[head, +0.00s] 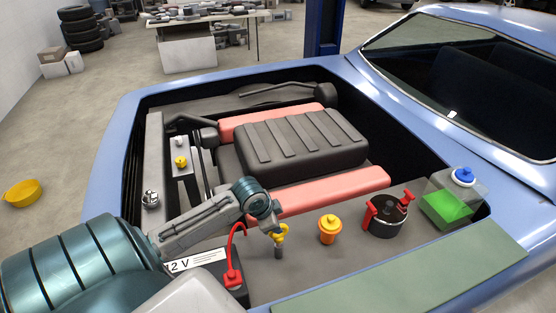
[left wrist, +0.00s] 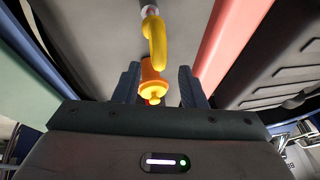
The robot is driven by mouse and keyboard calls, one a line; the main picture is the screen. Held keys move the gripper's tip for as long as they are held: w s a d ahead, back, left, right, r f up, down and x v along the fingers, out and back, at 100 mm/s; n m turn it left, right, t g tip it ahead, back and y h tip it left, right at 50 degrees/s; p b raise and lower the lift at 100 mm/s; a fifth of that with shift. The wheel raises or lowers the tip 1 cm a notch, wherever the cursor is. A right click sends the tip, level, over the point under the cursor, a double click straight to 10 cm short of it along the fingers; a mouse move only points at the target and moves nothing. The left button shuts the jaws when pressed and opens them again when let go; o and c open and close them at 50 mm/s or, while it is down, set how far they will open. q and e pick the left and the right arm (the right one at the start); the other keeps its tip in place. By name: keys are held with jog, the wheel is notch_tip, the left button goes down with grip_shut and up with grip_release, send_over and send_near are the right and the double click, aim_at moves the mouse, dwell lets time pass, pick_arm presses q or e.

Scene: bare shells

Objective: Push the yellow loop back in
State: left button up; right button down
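The yellow loop (head: 280,234) is the handle on top of a dark upright tube (head: 278,251) at the front of the engine bay, between the battery and the orange cap. My left gripper (head: 268,220) is close beside and above the loop, on its left side in the head view. In the left wrist view the yellow loop (left wrist: 157,42) lies ahead of my left gripper (left wrist: 160,76), roughly in line with the gap between its spread fingers. The fingers are open, with no grip on the loop visible. My right gripper is in neither view.
The battery (head: 200,264) with a red clamp and cable (head: 233,272) stands left of the loop. The orange cap (head: 327,230) and a black cap with red handles (head: 387,214) stand to the right. A red cover (head: 320,194) lies behind, a green front panel (head: 400,277) in front.

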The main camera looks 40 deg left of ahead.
pick_arm(q)
jog(key=shift+p+x, duration=0.3)
jog(key=shift+x, duration=1.3)
grip_shut()
